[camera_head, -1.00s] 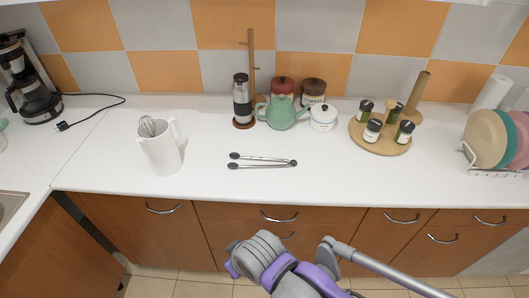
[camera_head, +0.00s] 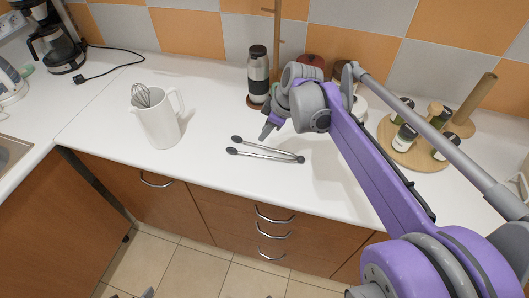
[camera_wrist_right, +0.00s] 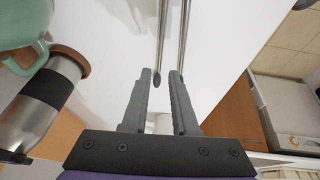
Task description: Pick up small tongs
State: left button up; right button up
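The small tongs (camera_head: 266,151) lie flat on the white countertop, two thin metal arms with dark tips at the left and a joined end at the right. In the right wrist view the two tong arms (camera_wrist_right: 162,38) run down from the top edge, with a dark tip between my fingers. My right gripper (camera_head: 270,131) hangs above the counter just behind the tongs' left part. Its two grey fingers (camera_wrist_right: 160,74) are apart and not closed on the tongs. Whether they touch the tongs is unclear.
A white jug with a whisk (camera_head: 160,122) stands left of the tongs. A steel-and-black flask (camera_head: 257,75) stands behind the gripper. A green teapot (camera_wrist_right: 20,30) shows in the wrist view. A round wooden tray with jars (camera_head: 400,155) is at right. The counter in front of the tongs is clear.

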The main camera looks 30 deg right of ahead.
aim_at(254, 144)
jog(key=x, duration=0.7)
jog(key=shift+w+a+f, duration=0.15)
jog(key=shift+w+a, duration=0.05)
jog(key=shift+a, duration=0.1)
grip_shut()
